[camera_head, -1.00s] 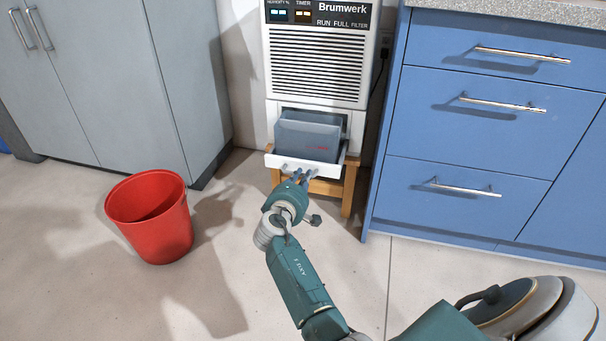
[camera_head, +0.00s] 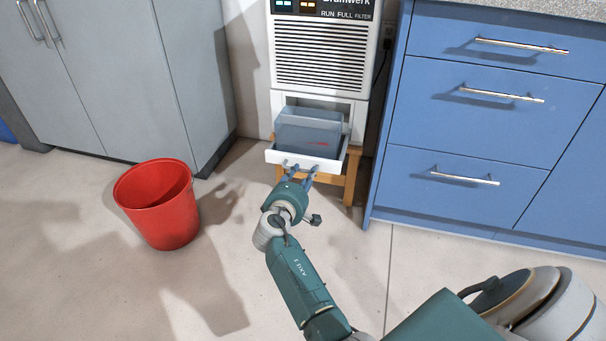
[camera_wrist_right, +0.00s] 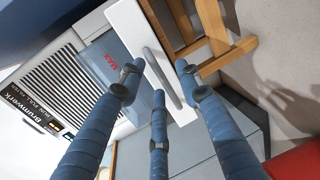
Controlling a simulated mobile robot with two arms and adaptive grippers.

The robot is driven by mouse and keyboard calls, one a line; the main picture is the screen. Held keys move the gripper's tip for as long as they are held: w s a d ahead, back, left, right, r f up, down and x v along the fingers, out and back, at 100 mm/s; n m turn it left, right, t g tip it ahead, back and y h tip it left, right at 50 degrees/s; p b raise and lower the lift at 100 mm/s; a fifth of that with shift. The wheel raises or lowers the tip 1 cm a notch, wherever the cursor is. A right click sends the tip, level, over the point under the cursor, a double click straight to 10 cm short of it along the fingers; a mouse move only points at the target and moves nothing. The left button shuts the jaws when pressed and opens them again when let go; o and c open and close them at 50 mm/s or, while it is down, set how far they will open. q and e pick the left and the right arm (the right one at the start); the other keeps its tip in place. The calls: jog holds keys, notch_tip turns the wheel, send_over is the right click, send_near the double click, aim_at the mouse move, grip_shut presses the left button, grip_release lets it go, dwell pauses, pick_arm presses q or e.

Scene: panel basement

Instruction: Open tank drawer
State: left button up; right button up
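The tank drawer (camera_head: 272,156) has a white front with a bar handle and stands pulled out from the bottom of the white Brumwerk unit (camera_head: 318,55). A translucent grey-blue tank (camera_head: 308,133) with a red mark sits in it. In the right wrist view, the handle (camera_wrist_right: 163,78) runs between the blue fingers of my right gripper (camera_wrist_right: 160,75), two on one side and one on the other. In the head view, my right gripper (camera_head: 300,172) is at the drawer front, partly hiding the handle. My left gripper is out of view.
A red bucket (camera_head: 158,205) stands on the floor to the left. A grey cabinet (camera_head: 110,80) is behind it, and blue drawers (camera_head: 480,120) stand close on the right. A wooden stand (camera_head: 350,178) is under the unit. The floor in front is mostly clear.

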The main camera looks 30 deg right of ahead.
jog(key=shift+r, duration=0.1)
notch_tip(320, 180, up, 10)
dwell(0.5)
dwell(0.4)
